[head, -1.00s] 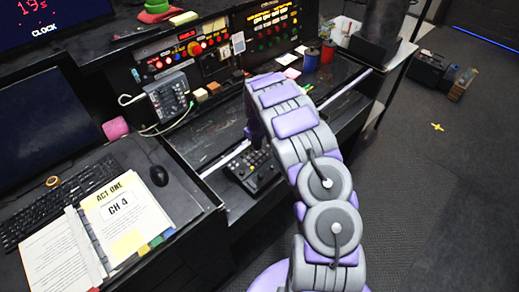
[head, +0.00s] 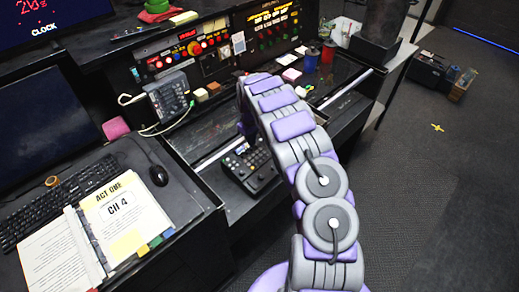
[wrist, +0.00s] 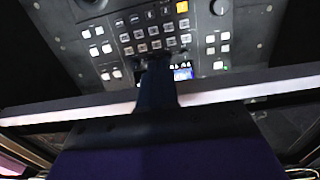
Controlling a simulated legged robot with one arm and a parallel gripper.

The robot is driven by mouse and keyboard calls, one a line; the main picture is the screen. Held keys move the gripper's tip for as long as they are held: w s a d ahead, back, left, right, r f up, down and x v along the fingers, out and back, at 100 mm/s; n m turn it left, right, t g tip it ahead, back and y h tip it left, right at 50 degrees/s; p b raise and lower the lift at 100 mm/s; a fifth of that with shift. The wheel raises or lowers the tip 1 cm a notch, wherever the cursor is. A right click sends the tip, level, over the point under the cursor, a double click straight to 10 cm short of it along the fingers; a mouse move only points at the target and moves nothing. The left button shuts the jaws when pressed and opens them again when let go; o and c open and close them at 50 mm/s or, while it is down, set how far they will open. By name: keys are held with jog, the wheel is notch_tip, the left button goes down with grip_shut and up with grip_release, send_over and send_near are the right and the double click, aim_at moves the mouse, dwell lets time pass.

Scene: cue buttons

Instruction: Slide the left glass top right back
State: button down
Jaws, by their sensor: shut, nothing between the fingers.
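The left glass top (head: 208,133) is a dark, shiny pane in the desk in the head view, with a pale metal rail along its front edge. The rail (wrist: 235,92) crosses the wrist view as a light bar. A black keypad console (head: 250,170) with a small lit screen lies in front of the rail; its buttons fill the top of the wrist view (wrist: 160,35). My gripper (wrist: 154,64) is shut and empty, its dark fingers crossing the rail beside the console's screen. Whether they touch the rail I cannot tell. In the head view my arm hides the fingertips.
Another rail (head: 348,86) runs along the desk at the right. Behind the glass stand a grey button box (head: 168,97) with cables and panels of coloured buttons (head: 190,48). A binder (head: 125,215), keyboard (head: 65,198) and mouse (head: 159,176) lie at the left.

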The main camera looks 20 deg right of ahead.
jog(key=shift+w+a+b, duration=0.15)
jog(key=shift+w+a, duration=0.3)
jog(key=shift+w, duration=0.8)
jog(key=shift+w+a+b, duration=0.1)
jog(key=shift+w+a, duration=0.4)
jog(key=shift+w, duration=0.8)
jog(key=shift+w+a+b, duration=0.15)
jog(key=shift+w+a, duration=0.3)
jog(key=shift+w, duration=0.8)
